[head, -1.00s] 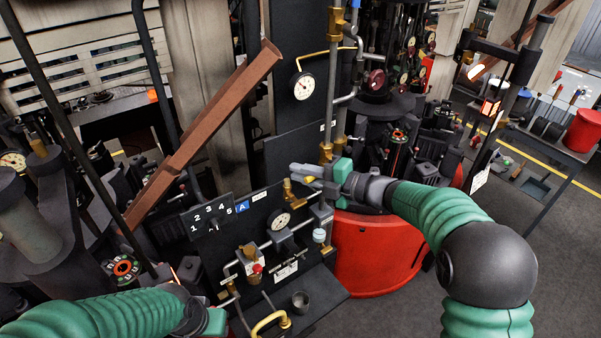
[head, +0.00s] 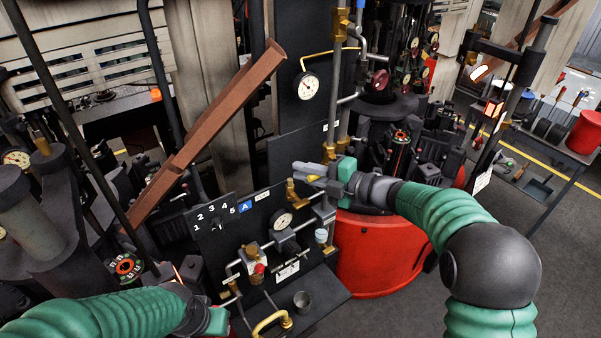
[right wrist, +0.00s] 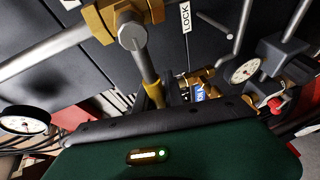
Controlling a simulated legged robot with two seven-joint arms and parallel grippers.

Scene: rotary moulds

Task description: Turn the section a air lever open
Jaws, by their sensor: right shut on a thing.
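The lever (right wrist: 147,66) shows in the right wrist view as a grey bar with a yellow grip. It runs down from a brass valve (right wrist: 115,18) on a grey pipe. My right gripper (head: 308,172) is shut on the lever at the upper right of the dark panel (head: 212,246); a bit of yellow shows at its fingers in the head view. Its wrist body hides the lever's end in the right wrist view. The panel carries the marks 1 to 5 and a blue A tag (head: 245,207). My left gripper (head: 214,322) is low at the left, its fingers unclear.
A round gauge (head: 283,220), a red knob (head: 259,268) and a yellow curved handle (head: 270,320) sit on or before the panel. A red drum (head: 375,255) is right of the panel. Open floor lies at the right.

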